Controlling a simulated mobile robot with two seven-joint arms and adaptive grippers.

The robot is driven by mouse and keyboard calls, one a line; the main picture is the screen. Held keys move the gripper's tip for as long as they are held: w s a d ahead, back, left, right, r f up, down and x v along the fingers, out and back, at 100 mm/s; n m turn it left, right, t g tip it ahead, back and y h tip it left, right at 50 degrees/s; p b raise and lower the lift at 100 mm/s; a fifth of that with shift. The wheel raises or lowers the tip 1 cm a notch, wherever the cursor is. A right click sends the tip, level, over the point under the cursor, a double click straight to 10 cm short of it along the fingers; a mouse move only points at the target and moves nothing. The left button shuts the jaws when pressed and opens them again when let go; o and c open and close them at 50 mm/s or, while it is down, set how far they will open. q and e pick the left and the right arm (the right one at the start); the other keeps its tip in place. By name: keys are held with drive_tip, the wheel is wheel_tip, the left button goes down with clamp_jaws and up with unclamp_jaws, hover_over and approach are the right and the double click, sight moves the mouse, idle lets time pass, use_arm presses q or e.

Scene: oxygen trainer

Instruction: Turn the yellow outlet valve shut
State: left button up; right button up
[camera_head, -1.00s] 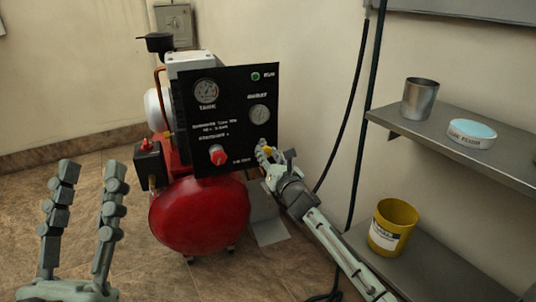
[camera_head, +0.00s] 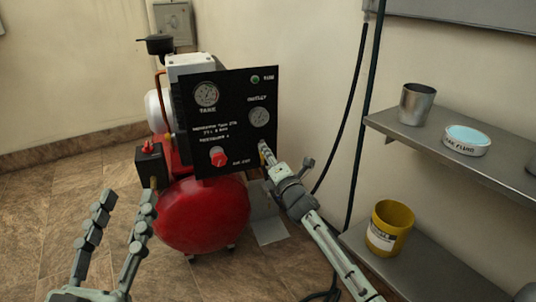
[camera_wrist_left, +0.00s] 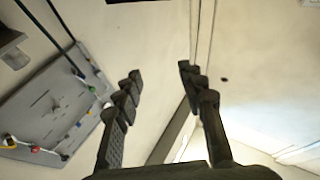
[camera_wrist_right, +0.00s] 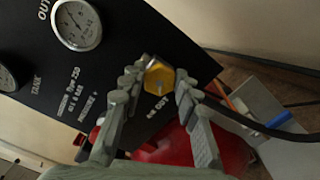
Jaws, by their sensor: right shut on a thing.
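The yellow outlet valve (camera_wrist_right: 158,77) sits near the "AIR OUT" label, low on the right side of the black panel (camera_head: 235,115). In the right wrist view it lies between the fingertips of my right gripper (camera_wrist_right: 157,84), which is shut on it. In the head view my right gripper (camera_head: 265,152) is at the panel's lower right corner and hides most of the valve. My left gripper (camera_head: 128,196) is open and empty, in front of the compressor to the left; its parted fingers also show in the left wrist view (camera_wrist_left: 158,78).
A red knob (camera_head: 218,157) is on the panel, left of the valve. The red tank (camera_head: 205,215) is below. Shelves (camera_head: 420,138) at the right hold a metal cup (camera_head: 416,103), a round tin (camera_head: 466,140) and a yellow bucket (camera_head: 389,227). A dark cable hangs behind my right arm.

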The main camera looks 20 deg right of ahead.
use_arm(q)
drive_tip(key=a+f+g+y+p, duration=0.2)
drive_tip(key=a+f+g+y, duration=0.15)
drive_tip(key=f, duration=0.45)
drive_tip(key=a+f+g+y+p, duration=0.15)
drive_tip(key=a+f+g, duration=0.25)
drive_tip(key=f, duration=0.4)
drive_tip(key=s+a+f+n+g+y+p, duration=0.2)
drive_tip(key=s+a+f+g+y+p, duration=0.1)
drive_tip(key=s+a+f+g, duration=0.6)
drive_tip(key=shift+s+a+y, duration=0.8)
drive_tip(key=shift+s+a, duration=0.8)
drive_tip(key=shift+s, duration=0.15)
use_arm(e)
drive_tip(key=shift+a+f+m, duration=0.1)
drive_tip(key=shift+f+m, duration=0.05)
drive_tip(key=shift+m, duration=6.25)
drive_tip(key=shift+a+f+m, duration=0.1)
drive_tip(key=shift+m, duration=6.3)
use_arm(q)
drive_tip(key=shift+g, duration=0.25)
use_arm(e)
drive_tip(key=o, duration=1.2)
drive_tip(key=shift+c, duration=0.2)
drive_tip(key=shift+s, duration=0.1)
